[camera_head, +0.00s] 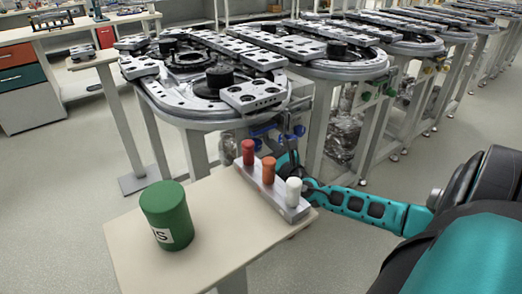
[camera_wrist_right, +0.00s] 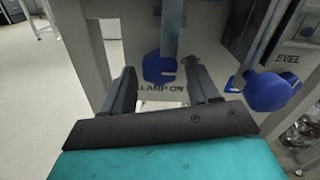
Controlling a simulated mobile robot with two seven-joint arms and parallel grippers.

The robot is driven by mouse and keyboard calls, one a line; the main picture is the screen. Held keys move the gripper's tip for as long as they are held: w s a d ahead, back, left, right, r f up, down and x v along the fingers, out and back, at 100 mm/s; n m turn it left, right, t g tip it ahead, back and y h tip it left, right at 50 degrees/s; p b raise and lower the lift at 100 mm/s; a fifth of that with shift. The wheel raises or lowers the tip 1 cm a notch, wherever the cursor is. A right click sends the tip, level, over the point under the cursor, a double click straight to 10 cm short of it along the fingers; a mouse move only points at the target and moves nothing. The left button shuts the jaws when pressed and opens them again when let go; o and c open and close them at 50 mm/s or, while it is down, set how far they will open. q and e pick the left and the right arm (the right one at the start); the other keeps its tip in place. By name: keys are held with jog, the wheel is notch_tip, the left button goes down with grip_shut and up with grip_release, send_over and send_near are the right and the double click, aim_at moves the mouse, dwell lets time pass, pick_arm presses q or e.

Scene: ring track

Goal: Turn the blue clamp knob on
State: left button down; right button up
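In the right wrist view a blue knob (camera_wrist_right: 158,69) sits on a grey panel above the black lettering "CLAMP ON"; the first letter is partly covered by my finger. My right gripper (camera_wrist_right: 157,82) is open, its two dark fingers on either side of this knob. I see gaps between knob and fingers, and cannot tell how deep the fingers reach. In the head view my right gripper (camera_head: 287,160) is at the front of the nearest ring track (camera_head: 205,115), largely hidden behind the tube rack. Small blue knobs (camera_head: 299,130) show just above it. My left gripper is not in view.
A second blue knob (camera_wrist_right: 268,91) near the word "LEVEL" stands right of my fingers. A cream side table (camera_head: 220,215) holds a green canister (camera_head: 167,215) and a metal rack (camera_head: 272,196) with red, orange and white caps, close to my right forearm.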

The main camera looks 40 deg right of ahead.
jog(key=c, duration=0.9)
